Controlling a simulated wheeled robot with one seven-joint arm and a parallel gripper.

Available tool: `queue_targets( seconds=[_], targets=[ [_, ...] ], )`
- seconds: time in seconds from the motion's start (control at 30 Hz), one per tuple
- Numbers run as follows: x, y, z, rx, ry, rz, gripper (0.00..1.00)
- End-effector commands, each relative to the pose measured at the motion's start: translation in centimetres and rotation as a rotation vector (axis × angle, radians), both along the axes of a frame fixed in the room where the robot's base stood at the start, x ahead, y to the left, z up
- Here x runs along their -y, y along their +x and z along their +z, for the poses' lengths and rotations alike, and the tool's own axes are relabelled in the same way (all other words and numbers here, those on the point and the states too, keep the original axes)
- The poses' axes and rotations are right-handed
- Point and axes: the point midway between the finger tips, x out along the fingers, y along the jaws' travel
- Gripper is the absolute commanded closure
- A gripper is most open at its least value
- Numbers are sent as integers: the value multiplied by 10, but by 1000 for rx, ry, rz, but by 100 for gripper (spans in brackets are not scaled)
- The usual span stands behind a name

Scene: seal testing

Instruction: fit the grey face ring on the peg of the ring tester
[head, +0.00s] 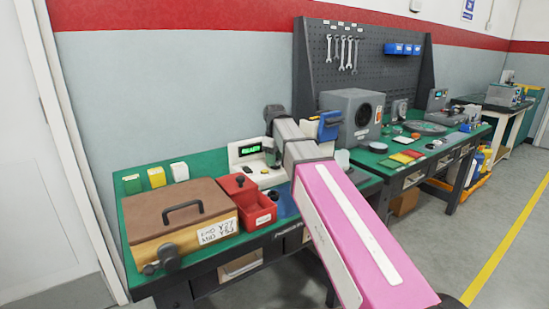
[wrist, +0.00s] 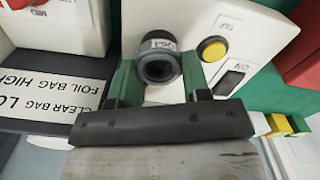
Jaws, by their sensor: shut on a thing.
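The grey face ring (wrist: 172,62) is a short dark grey ring with a white label on its side. It sits between the two green fingers of my gripper (wrist: 160,74), which is shut on it. The ring tester is the white machine with a yellow button and a black switch (wrist: 230,78) in the wrist view. In the head view it shows a green READY display (head: 250,149). The ring is in front of the tester's white panel. The peg cannot be made out, and I cannot tell whether the ring touches it. My arm covers part of the tester in the head view.
A brown case with a handle (head: 180,207) and red bins (head: 256,211) stand left of and in front of the tester. A grey box with a round opening (head: 352,117) stands to the right.

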Motion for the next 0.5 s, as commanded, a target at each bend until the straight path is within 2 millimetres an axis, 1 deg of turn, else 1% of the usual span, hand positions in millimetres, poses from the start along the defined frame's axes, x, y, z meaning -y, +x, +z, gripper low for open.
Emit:
queue_targets(
  seconds=[0.23,0.27,0.3,0.33,0.5],
  targets=[
    [0,0,-5,0,0,0,80],
    [0,0,-5,0,0,0,50],
    [0,0,-5,0,0,0,37],
    [0,0,-5,0,0,0,27],
    [0,0,-5,0,0,0,27]
  ],
)
